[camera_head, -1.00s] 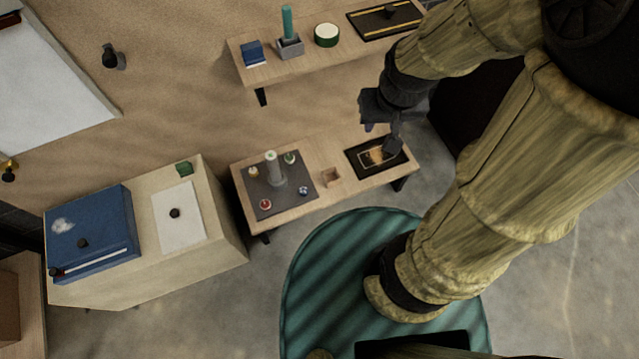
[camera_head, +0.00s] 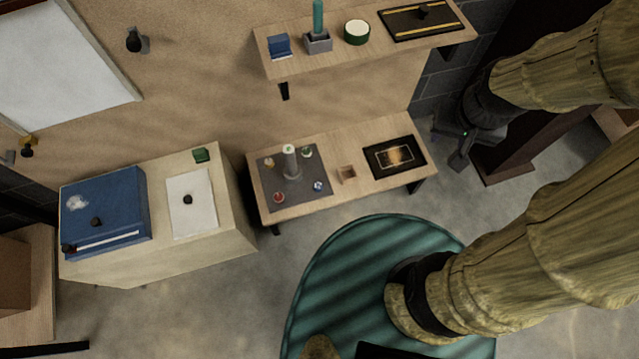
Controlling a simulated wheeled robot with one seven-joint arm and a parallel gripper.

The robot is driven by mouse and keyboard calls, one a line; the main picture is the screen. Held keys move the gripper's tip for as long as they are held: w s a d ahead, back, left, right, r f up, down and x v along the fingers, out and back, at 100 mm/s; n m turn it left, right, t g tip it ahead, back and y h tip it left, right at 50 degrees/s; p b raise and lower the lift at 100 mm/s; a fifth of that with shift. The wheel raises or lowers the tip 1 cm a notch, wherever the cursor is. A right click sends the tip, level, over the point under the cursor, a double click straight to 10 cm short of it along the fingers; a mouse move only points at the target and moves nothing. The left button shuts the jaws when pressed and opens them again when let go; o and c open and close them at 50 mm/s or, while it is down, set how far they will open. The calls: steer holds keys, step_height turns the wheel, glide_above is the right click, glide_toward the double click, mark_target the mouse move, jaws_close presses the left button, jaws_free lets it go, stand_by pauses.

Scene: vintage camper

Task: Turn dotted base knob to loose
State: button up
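A grey base plate (camera_head: 270,188) lies on the left part of the low wooden bench. A pale upright post (camera_head: 290,160) stands on it. Around the post are small round knobs: a yellowish one (camera_head: 269,162), a green one (camera_head: 307,152), a red one (camera_head: 279,197) and a blue-and-white one (camera_head: 318,186). Their markings are too small to tell which is dotted, or how any is turned. My gripper (camera_head: 450,147) is to the right of the bench, well apart from the plate. Its two dark fingers look spread, with nothing between them.
A shelf (camera_head: 300,66) with several objects hangs above. A cream cabinet (camera_head: 165,263) stands left. A green rug (camera_head: 330,270) lies on the floor in front.

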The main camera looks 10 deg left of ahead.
steer(key=o, duration=0.3)
steer(key=shift+w+f, duration=0.1)
steer(key=shift+f, duration=0.05)
steer(key=m+g+b, duration=0.3)
steer(key=m+b, duration=0.3)
steer(key=b, duration=3.2)
glide_above(318, 185)
step_height(318, 185, down, 53)
steer(key=shift+w+a+h+p, duration=0.15)
steer(key=shift+a+h+p, duration=0.2)
steer(key=shift+a, duration=0.1)
steer(key=f+b, duration=0.2)
steer(key=f, duration=0.3)
steer(key=f+b, duration=0.2)
steer(key=f, duration=0.4)
steer(key=f+b, duration=0.2)
steer(key=f, duration=0.4)
steer(key=shift+s+d+f, duration=0.25)
steer(key=shift+d, duration=0.15)
